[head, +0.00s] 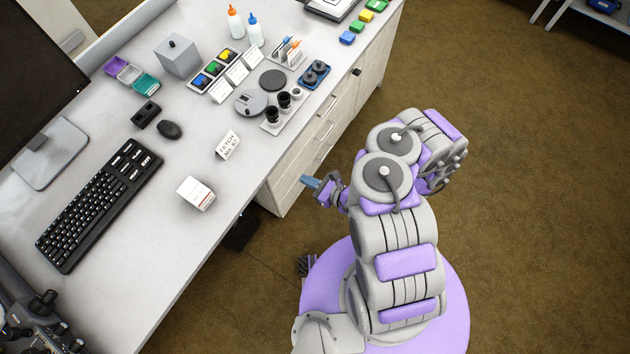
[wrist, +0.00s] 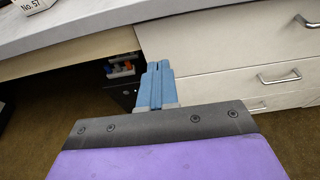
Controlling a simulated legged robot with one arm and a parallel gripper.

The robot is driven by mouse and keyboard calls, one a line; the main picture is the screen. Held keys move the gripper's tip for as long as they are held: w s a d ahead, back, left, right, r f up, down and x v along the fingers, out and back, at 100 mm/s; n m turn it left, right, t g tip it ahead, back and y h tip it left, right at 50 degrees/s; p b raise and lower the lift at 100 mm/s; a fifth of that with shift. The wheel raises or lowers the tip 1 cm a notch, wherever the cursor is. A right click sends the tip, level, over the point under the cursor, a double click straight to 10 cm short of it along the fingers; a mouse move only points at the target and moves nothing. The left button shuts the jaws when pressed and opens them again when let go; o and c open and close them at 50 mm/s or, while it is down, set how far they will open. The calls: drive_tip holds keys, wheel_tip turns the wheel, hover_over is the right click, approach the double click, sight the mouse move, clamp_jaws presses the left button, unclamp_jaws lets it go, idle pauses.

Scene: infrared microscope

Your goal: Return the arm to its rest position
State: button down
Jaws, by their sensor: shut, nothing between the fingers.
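My arm, grey with purple pads, is folded above my purple base in the head view, off the right side of the desk. My gripper (head: 311,183) has blue fingers and is beside the desk's front edge, over the floor, near the drawer fronts. In the wrist view my gripper (wrist: 157,68) shows its blue fingers together with nothing between them. It points toward the desk's front, below the worktop edge. It looks apart from the desk.
The desk (head: 150,240) carries a keyboard (head: 100,205), a white box (head: 195,193), a label card (head: 228,145) and a mouse (head: 169,130). Drawers (head: 305,155) with handles face my arm. Brown floor (head: 540,200) lies open to the right.

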drive_tip(key=shift+s+d+r+p, duration=0.2)
drive_tip(key=shift+s+d, duration=0.05)
drive_tip(key=shift+s, duration=0.2)
drive_tip(key=shift+s+d+r+p, duration=0.2)
drive_tip(key=shift+s+d, duration=0.05)
drive_tip(key=shift+s, duration=0.2)
drive_tip(key=shift+d, duration=0.1)
